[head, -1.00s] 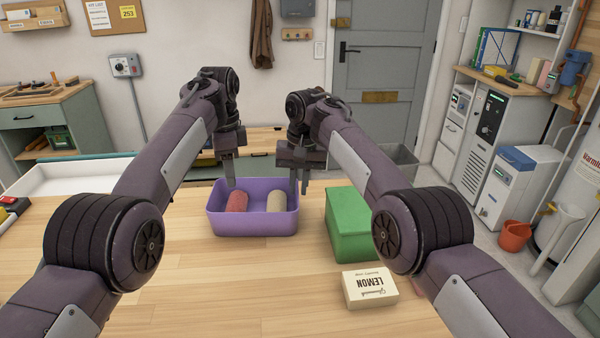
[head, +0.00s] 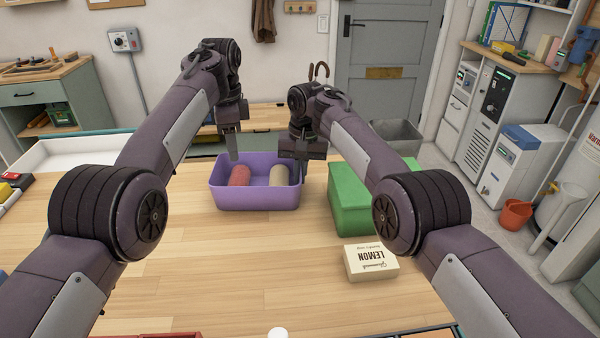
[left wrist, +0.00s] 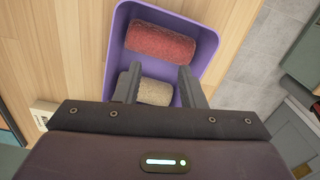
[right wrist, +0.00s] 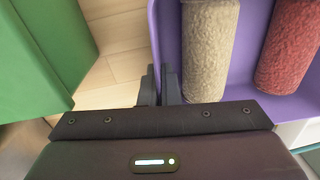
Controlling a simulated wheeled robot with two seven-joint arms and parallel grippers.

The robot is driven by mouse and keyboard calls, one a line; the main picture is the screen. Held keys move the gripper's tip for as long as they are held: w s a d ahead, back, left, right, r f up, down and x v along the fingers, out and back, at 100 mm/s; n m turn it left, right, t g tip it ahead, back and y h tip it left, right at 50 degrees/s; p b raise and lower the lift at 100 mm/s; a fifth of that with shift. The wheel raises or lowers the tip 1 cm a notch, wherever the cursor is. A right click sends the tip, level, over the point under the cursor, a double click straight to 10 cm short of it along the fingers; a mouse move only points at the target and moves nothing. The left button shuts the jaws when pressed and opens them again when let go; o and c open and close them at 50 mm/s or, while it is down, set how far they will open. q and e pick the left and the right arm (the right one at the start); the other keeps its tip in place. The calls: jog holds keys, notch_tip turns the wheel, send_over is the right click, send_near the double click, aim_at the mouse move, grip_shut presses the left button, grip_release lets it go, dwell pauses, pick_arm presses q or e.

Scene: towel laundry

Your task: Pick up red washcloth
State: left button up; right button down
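The red washcloth (head: 240,176) is rolled up and lies in the purple bin (head: 255,197), on its left side in the head view. It also shows in the left wrist view (left wrist: 160,43) and the right wrist view (right wrist: 291,45). A beige rolled cloth (head: 279,177) lies beside it in the bin. My left gripper (head: 233,156) is open and empty above the bin's far side; the red roll is beyond its fingertips in the left wrist view (left wrist: 158,77). My right gripper (right wrist: 160,70) is shut and empty by the bin's right edge, its fingers close together.
A green box (head: 350,205) stands right of the bin, with a cream lemon box (head: 371,262) in front. A white tray (head: 70,153) is at the left. The wooden table (head: 215,265) is clear in front of the bin.

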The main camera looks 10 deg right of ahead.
dwell(0.5)
pick_arm(q)
jog(key=o, duration=0.3)
jog(key=shift+w+r, duration=0.15)
jog(key=shift+r, duration=0.15)
jog(key=shift+o, duration=1)
jog(key=w+r+n+t, duration=0.2)
jog(key=r+t, duration=0.1)
jog(key=r, duration=0.4)
jog(key=w+r+n+t+y, duration=0.1)
jog(key=w+r+t, duration=0.1)
jog(key=r, duration=0.6)
jog(key=shift+d+r+n+t, duration=0.25)
jog(key=shift+n+t, duration=0.15)
jog(key=shift+t, duration=0.1)
notch_tip(320, 180, up, 10)
jog(key=d+n+t, duration=0.2)
jog(key=t, duration=0.1)
jog(key=n+g+y, duration=0.2)
jog(key=n+g, duration=0.4)
jog(key=n, duration=0.4)
send_over(237, 178)
jog(key=s+d, duration=0.2)
jog(key=f, duration=3)
jog(key=shift+w+a+f, duration=0.1)
jog(key=shift+w+a, duration=0.05)
jog(key=shift+w, duration=0.05)
jog(key=shift+x, duration=3.3)
